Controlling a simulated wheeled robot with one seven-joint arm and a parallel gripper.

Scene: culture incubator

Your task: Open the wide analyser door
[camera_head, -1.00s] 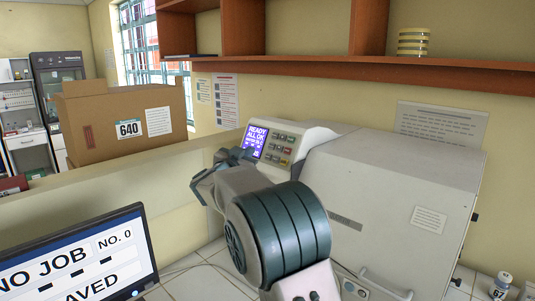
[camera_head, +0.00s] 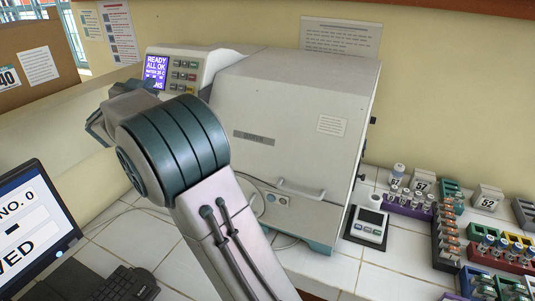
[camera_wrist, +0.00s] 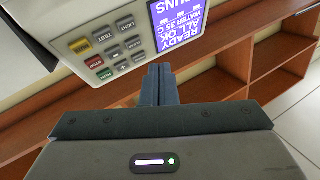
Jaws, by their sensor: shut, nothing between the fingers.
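The wide analyser (camera_head: 285,110) is a large pale grey machine on the white-tiled bench. Its front door (camera_head: 270,155) looks shut and has a light bar handle (camera_head: 300,188) low on its right part. The control panel (camera_head: 180,72) at its upper left shows a lit blue screen and several coloured buttons; the panel also shows upside down in the wrist view (camera_wrist: 115,45). My gripper (camera_wrist: 160,72) is shut and empty, with its fingers close below the panel in that picture.
A small grey device (camera_head: 369,226) sits right of the analyser. Several vial racks (camera_head: 446,235) and numbered blocks crowd the bench at the right. A monitor (camera_head: 30,225) and keyboard (camera_head: 125,284) stand at lower left. A cardboard box (camera_head: 30,65) is at upper left.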

